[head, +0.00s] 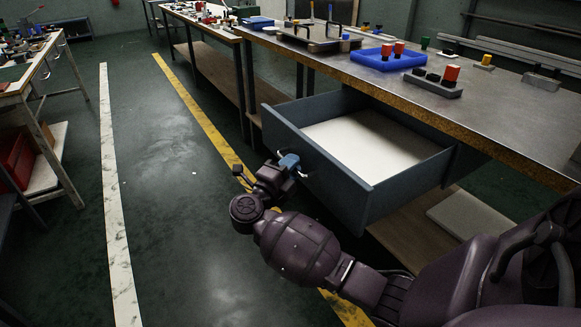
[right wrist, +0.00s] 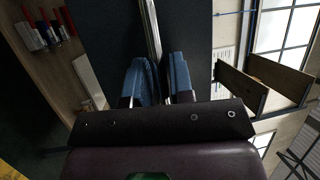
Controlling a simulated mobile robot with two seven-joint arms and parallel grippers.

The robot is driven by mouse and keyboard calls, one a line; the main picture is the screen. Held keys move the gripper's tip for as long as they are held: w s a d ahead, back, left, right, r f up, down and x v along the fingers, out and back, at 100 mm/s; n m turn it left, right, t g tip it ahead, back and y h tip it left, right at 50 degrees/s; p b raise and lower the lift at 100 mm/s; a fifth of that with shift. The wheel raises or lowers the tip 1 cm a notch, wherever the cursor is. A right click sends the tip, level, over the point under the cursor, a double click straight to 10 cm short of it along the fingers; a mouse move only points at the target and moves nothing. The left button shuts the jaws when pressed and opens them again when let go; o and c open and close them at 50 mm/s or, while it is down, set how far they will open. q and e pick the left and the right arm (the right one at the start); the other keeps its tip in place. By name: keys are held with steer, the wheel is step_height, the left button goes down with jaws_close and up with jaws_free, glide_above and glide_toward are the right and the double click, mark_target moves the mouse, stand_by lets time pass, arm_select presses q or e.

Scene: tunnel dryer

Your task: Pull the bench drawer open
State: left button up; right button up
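The bench drawer (head: 335,185) is grey-blue with a pale inside floor. It stands pulled well out from under the bench top (head: 500,110), and its inside is visible and empty. My right gripper (head: 288,162) is at the drawer's front face, with its blue fingers at the handle (head: 301,173). In the right wrist view, the metal handle bar (right wrist: 152,30) runs down between the two blue fingers of the right gripper (right wrist: 162,76), which are close together around it. The drawer's dark front panel (right wrist: 110,35) lies behind the bar. My left gripper is not in view.
On the bench top are a blue tray (head: 382,62), a grey block with a red piece (head: 432,84) and other small parts. A lower wooden shelf (head: 420,222) is under the bench. Open floor (head: 165,170) with yellow and white lines lies left of the drawer.

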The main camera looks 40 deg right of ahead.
jaws_close()
arm_select(q)
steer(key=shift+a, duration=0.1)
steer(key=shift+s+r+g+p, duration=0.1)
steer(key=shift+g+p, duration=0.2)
steer(key=shift+p, duration=0.3)
arm_select(e)
steer(key=w+a, duration=0.1)
steer(key=a, duration=0.5)
steer(key=shift+w, duration=0.25)
jaws_free()
